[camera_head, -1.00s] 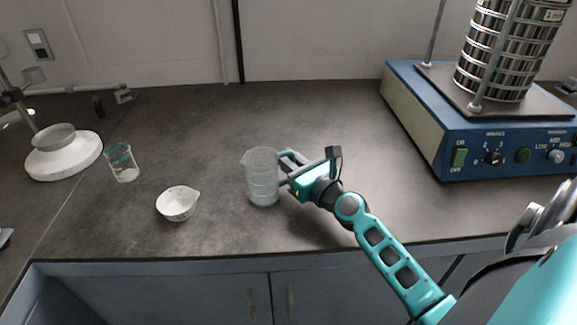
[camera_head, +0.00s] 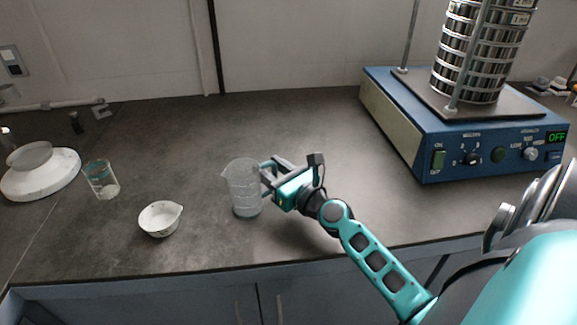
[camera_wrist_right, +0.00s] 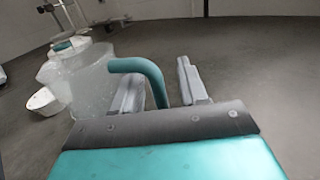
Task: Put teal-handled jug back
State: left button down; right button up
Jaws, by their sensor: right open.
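The clear jug (camera_head: 243,192) stands upright on the dark bench, spout to the left. Its teal handle (camera_wrist_right: 150,76) shows in the right wrist view, where the jug body (camera_wrist_right: 82,82) is at left. My right gripper (camera_head: 266,174) is at the jug's right side. In the right wrist view the fingers of this gripper (camera_wrist_right: 160,85) are open, with the handle between them and a gap to the right finger. Whether the left finger touches the handle I cannot tell. My left gripper is not in view.
A white dish (camera_head: 159,221) and a small glass beaker (camera_head: 103,182) stand left of the jug. A white round-based device (camera_head: 40,180) is at far left. The blue sieve shaker (camera_head: 465,145) fills the right back. The bench (camera_head: 300,115) behind the jug is clear.

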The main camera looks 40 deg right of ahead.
jog(key=s+b, duration=0.1)
jog(key=s, duration=0.4)
jog(key=s+b, duration=0.1)
jog(key=s, duration=0.4)
jog(key=shift+d+f+b, duration=0.2)
jog(key=shift+b, duration=0.1)
jog(key=shift+s+r, duration=0.1)
jog(key=shift+s, duration=0.65)
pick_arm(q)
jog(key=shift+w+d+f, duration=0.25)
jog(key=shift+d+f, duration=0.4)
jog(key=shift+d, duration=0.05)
pick_arm(e)
jog(key=shift+s+r, duration=0.1)
jog(key=shift+s, duration=0.1)
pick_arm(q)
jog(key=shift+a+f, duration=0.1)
